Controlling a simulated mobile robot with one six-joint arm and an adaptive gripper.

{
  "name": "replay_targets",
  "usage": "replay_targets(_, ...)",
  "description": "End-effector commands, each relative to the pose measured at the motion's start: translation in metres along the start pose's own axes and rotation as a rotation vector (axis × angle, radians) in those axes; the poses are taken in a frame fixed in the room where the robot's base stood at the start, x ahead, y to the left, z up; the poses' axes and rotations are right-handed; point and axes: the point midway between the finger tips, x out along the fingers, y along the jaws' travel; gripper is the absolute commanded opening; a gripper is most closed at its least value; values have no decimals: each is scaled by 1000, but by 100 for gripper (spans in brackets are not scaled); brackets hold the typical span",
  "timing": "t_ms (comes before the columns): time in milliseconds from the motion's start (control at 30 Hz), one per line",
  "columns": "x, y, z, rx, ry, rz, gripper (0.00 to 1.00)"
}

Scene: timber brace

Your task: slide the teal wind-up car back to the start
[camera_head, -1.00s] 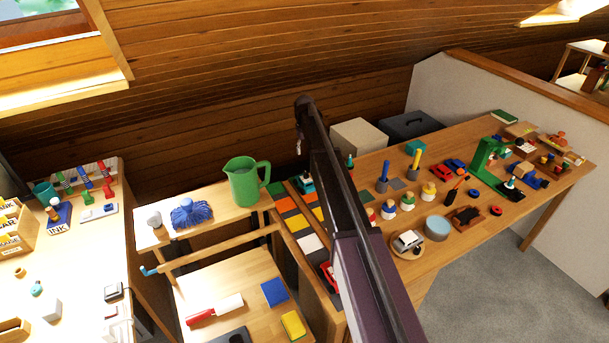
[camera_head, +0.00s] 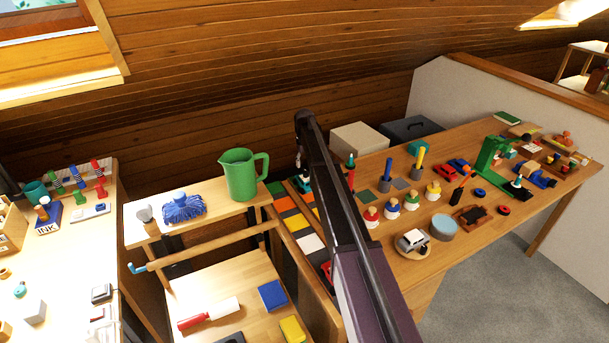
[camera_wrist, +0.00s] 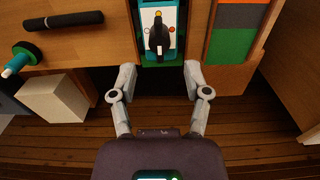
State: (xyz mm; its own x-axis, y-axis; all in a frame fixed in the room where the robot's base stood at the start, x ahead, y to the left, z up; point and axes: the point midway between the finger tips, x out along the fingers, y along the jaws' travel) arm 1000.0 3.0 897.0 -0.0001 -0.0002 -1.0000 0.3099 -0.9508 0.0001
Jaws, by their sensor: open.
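The teal wind-up car (camera_wrist: 171,43) is at the top middle of the wrist view, with a white top and a dark wind-up key. It stands in a narrow slot at the wooden table's edge. My gripper (camera_wrist: 160,67) is open and empty, its two fingers apart just short of the car, one on each side of its line. The fingers do not visibly touch the car. In the head view the car (camera_head: 306,184) shows small, just left of my arm, at the table's left end. My gripper cannot be made out there.
Coloured squares (camera_head: 293,220) line the table's left end beside the car. A green jug (camera_head: 240,175) stands on the small bench to the left. Several toys and pegs crowd the table right of my arm. A pale box (camera_wrist: 53,103) lies below the table edge.

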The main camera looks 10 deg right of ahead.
Motion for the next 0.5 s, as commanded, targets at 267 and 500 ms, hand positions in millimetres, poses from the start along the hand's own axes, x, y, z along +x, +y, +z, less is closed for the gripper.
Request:
replay_targets(267,25,0,0,0,0,0,62)
replay_targets(500,37,0,0,0,0,0,62)
